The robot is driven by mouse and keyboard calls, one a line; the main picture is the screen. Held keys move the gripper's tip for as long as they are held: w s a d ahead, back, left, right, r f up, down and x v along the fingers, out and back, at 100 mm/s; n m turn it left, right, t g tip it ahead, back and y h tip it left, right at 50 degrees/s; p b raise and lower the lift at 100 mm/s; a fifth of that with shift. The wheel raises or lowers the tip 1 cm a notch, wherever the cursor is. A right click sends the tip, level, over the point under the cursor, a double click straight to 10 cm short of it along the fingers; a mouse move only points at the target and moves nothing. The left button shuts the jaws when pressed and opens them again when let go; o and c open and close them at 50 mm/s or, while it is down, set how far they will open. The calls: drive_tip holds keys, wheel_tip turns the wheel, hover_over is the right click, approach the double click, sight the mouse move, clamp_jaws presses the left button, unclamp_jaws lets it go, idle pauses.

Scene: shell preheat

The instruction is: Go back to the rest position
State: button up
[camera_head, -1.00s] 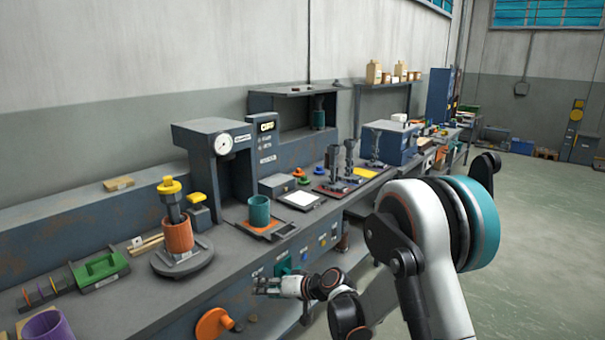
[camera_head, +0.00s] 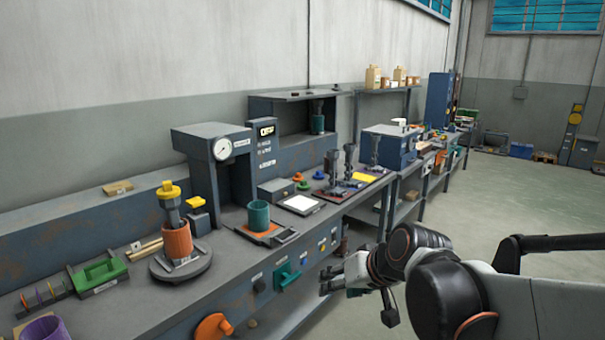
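My gripper (camera_head: 330,281) is in the lower middle of the head view, in front of the bench and lower than its top. Its fingers are small and partly blurred, so I cannot tell whether they are open or shut. I see no object in it. My arm reaches in from the lower right, folded over the open floor. On the bench (camera_head: 120,312), a teal cup (camera_head: 259,215) stands on an orange-edged plate. An orange cup (camera_head: 178,242) stands on a round dark base (camera_head: 205,262) with a yellow-topped tool in it.
A press with a dial gauge (camera_head: 222,148) stands at the back of the bench. A green tray (camera_head: 99,271) and a purple cup (camera_head: 45,329) are at the left. Orange (camera_head: 213,327) and teal (camera_head: 286,276) controls stick out from the bench front. Floor at the right (camera_head: 500,200) is clear.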

drive_tip(key=s+d+h, duration=0.2)
drive_tip(key=s+d, duration=0.4)
drive_tip(key=s, duration=0.3)
drive_tip(key=s+d+m+h, duration=0.1)
drive_tip(key=s+d+h, duration=0.1)
drive_tip(key=s+d, duration=0.4)
drive_tip(key=s, duration=0.3)
drive_tip(key=shift+s+f+h, duration=0.15)
drive_tip(key=shift+s+h, duration=0.05)
drive_tip(key=shift+h, duration=0.1)
idle(0.9)
